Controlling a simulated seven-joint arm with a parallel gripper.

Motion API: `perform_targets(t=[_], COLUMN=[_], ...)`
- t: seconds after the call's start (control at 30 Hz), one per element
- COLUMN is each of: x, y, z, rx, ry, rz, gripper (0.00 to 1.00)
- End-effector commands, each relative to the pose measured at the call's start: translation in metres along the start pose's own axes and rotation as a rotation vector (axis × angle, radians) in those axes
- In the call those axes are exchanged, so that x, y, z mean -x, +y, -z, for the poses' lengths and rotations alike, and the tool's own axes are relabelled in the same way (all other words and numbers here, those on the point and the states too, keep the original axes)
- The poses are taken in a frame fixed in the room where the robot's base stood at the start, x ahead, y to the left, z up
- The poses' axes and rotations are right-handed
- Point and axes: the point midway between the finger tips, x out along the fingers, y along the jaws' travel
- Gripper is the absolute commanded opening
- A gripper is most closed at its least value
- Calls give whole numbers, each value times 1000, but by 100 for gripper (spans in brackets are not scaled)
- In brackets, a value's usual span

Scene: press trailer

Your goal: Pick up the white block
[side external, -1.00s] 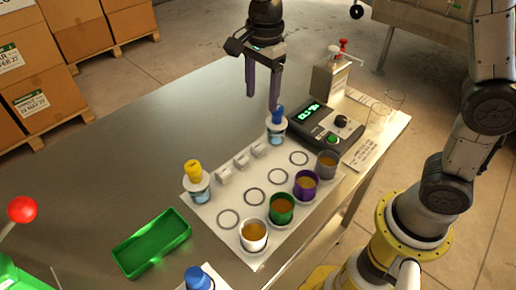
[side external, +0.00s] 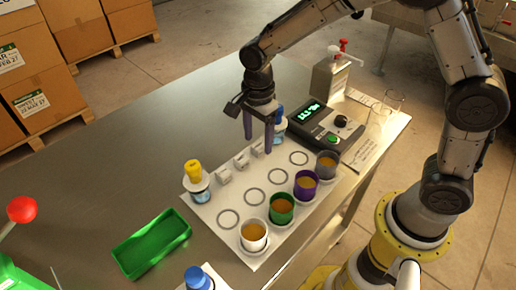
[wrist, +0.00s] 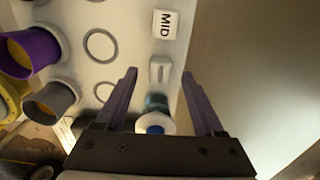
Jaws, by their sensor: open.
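Three small white blocks sit in a row on the white mat: one near the yellow-capped bottle (side external: 223,175), a middle one (side external: 241,161) and one nearest the blue-capped bottle, partly behind my gripper. In the wrist view, one white block reads "MID" (wrist: 165,25); a plainer one (wrist: 160,69) appears between my fingertips. My gripper (side external: 258,144) is open, pointing down over the block nearest the blue-capped bottle. Its two purple-grey fingers also show in the wrist view (wrist: 159,72), with nothing held. Finger height above the mat is hard to tell.
A blue-capped bottle (wrist: 155,129) stands close to the fingers. White, green, purple and grey cups (side external: 327,163) line the mat's (side external: 205,212) other side. A device with a lit display (side external: 322,124) and a green tray (side external: 150,244) stand on the table.

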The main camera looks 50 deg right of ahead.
Motion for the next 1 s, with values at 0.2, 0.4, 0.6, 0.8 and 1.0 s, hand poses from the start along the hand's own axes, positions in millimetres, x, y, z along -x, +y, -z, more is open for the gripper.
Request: perform_targets(t=[0.2,0.4,0.6,0.8,1.0], x=[-23,-24,-24,-24,-23], y=[0,0,0,0,0], z=[0,0,0,0,0], rx=[0,0,0,0,0], ry=[0,0,0,0,0], rz=[-1,1,1,1,1], gripper=[70,70,43,7,0])
